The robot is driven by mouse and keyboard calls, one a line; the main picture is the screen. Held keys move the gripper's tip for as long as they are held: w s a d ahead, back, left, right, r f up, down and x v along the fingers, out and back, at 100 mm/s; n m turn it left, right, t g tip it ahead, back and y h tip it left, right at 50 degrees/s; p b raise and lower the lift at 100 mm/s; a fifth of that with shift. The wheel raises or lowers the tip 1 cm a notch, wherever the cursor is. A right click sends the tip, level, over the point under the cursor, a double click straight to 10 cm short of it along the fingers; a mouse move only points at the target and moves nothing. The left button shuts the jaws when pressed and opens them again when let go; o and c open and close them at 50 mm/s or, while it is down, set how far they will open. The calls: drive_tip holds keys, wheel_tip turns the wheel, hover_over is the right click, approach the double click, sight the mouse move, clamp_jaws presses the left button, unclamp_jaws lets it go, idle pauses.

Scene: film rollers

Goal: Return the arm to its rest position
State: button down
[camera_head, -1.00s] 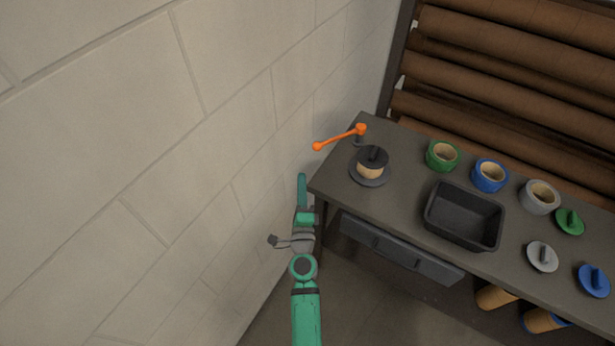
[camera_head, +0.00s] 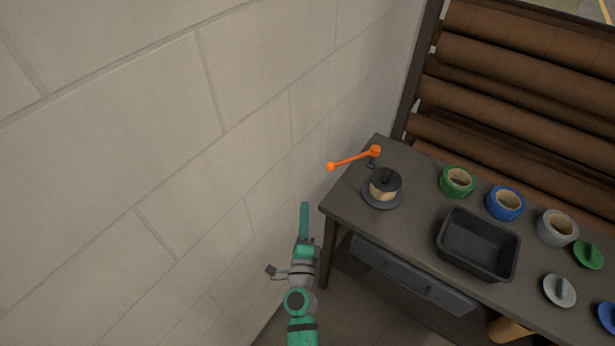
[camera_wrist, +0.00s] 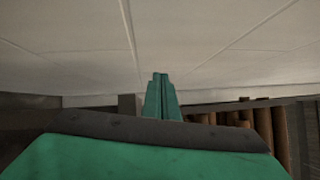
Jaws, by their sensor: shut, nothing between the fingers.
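My green arm rises from the bottom of the head view, beside the left end of the dark table. My gripper (camera_head: 304,222) is at its upper end, between the block wall and the table, apart from both as far as I can tell. In the wrist view the green fingers (camera_wrist: 160,82) are together with nothing between them, and the pale wall shows beyond them.
The pale block wall (camera_head: 120,150) is close on the left. Brown rolls (camera_head: 510,65) stand behind.

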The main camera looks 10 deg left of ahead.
drive_tip(key=shift+a, duration=0.1)
drive_tip(key=s+d+f+n+g, duration=0.1)
drive_tip(key=s+d+f+n, duration=0.1)
drive_tip(key=s, duration=0.3)
drive_tip(key=s+d+f+n, duration=0.1)
drive_tip(key=s+d+n, duration=0.15)
drive_tip(key=s, duration=0.35)
drive_tip(key=s+d+r+n+g, duration=0.1)
drive_tip(key=s+r+n, duration=0.2)
drive_tip(key=s+n, duration=0.4)
drive_tip(key=s+d+r+n+g+h, duration=0.1)
drive_tip(key=s+n, duration=0.6)
drive_tip(key=s, duration=1.5)
drive_tip(key=shift+r+g, duration=0.6)
drive_tip(key=shift+r, duration=0.35)
